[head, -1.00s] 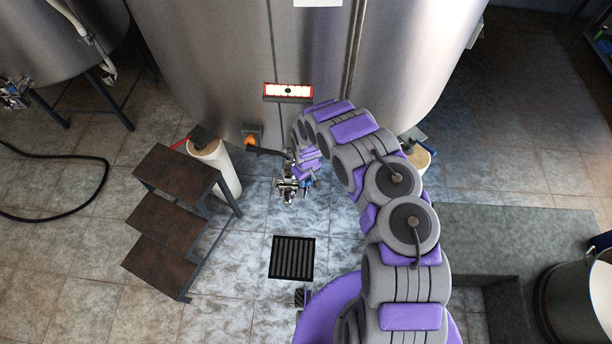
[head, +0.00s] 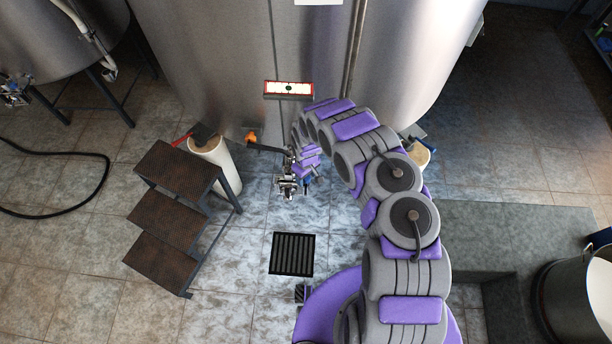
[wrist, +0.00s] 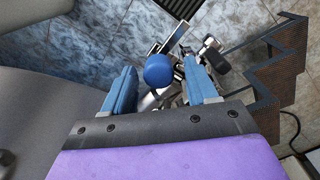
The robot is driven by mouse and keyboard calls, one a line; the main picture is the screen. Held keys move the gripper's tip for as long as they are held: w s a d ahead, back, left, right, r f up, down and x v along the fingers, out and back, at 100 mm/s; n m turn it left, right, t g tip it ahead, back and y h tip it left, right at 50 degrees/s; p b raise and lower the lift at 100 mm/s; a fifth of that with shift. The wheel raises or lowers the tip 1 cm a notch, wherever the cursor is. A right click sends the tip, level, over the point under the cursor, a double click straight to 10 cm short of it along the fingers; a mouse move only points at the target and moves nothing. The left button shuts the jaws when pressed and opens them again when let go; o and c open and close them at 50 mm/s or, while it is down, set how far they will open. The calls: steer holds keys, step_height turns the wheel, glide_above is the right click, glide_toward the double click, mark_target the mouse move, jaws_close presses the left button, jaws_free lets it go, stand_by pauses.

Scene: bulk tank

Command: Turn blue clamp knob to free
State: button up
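The blue clamp knob (wrist: 158,70) is a rounded blue ball in the wrist view, in front of the metal valve fittings (wrist: 172,97). My gripper (wrist: 159,67) is open. Its two blue fingers stand on either side of the knob, with a small visible gap on each side. I cannot tell whether the fingertips reach fully past the knob in depth. In the head view my gripper (head: 308,162) is small, beside the metal valve fittings (head: 289,184) low in front of the big steel tank (head: 215,70). A small blue part shows at their right.
A dark three-step stair (head: 165,220) stands left of the valve, near a white tank leg (head: 222,168). A floor drain (head: 292,255) lies in front. An orange-ended part (head: 251,137) is left of the valve. A grey ledge (head: 520,225) is at right.

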step_height(320, 180, up, 17)
steer(key=shift+w+r+p, duration=0.1)
steer(key=shift+r+p, duration=0.05)
steer(key=shift+p, duration=0.8)
stand_by(0.4)
steer(key=s+d+r+m+b, duration=0.2)
steer(key=s+d+r, duration=0.25)
steer(key=r, duration=0.25)
steer(key=s+d+r+m+h+b, duration=0.1)
steer(key=s+d+r+m, duration=0.15)
steer(key=d+r, duration=0.3)
steer(key=s+d+r+m+b, duration=0.1)
steer(key=s+d+r+b, duration=0.1)
steer(key=s+d+r, duration=0.35)
steer(key=s+r+m+b, duration=0.1)
steer(key=s+r, duration=0.1)
steer(key=s, duration=0.7)
steer(key=s+r+m+g+b, duration=0.1)
steer(key=s+r+b, duration=0.1)
steer(key=s, duration=0.7)
steer(key=s+d+r+m+y+b, duration=0.1)
steer(key=s+r+b, duration=0.1)
steer(key=s, duration=0.7)
steer(key=shift+r+g, duration=0.4)
